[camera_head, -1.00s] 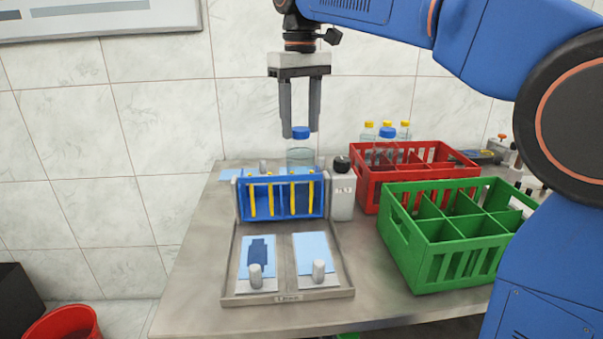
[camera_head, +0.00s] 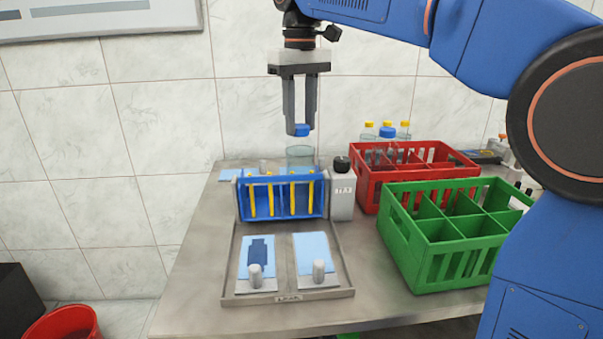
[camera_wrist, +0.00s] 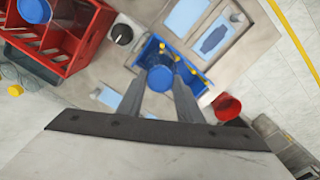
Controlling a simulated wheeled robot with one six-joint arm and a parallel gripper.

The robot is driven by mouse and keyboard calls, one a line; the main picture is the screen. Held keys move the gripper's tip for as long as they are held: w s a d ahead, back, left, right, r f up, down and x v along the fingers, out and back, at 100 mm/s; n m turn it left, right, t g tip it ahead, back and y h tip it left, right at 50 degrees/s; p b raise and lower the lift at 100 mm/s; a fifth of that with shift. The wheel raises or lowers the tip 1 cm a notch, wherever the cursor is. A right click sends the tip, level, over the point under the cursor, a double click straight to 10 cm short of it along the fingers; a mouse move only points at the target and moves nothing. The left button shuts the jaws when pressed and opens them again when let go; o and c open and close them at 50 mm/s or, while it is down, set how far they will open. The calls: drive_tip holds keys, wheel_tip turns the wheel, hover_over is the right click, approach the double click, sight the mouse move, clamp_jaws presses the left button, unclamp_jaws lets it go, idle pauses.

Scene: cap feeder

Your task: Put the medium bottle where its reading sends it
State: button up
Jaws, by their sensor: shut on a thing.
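My gripper (camera_head: 301,132) points straight down behind the blue rack, with its fingers shut on a blue cap (camera_head: 302,129). The cap also shows between the fingertips (camera_wrist: 160,79) in the wrist view. A clear glass bottle body (camera_head: 300,156) stands directly below the cap, its lower part hidden by the rack. I cannot tell whether cap and glass are still joined. A white bottle with a black cap (camera_head: 342,195) stands to the right of the rack and bears a small label too blurred to read surely.
A blue rack (camera_head: 282,214) with yellow bars stands on a grey tray (camera_head: 343,276) holding two pale blue cards, one with a dark bottle shape. A red crate (camera_head: 368,190) with bottles and an empty-looking green crate (camera_head: 412,250) stand at the right. The table's front left is clear.

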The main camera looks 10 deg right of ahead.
drive_tip(key=shift+r, duration=3.4)
drive_tip(key=shift+s+r, duration=0.2)
drive_tip(key=shift+r, duration=1.2)
drive_tip(key=shift+d, duration=0.15)
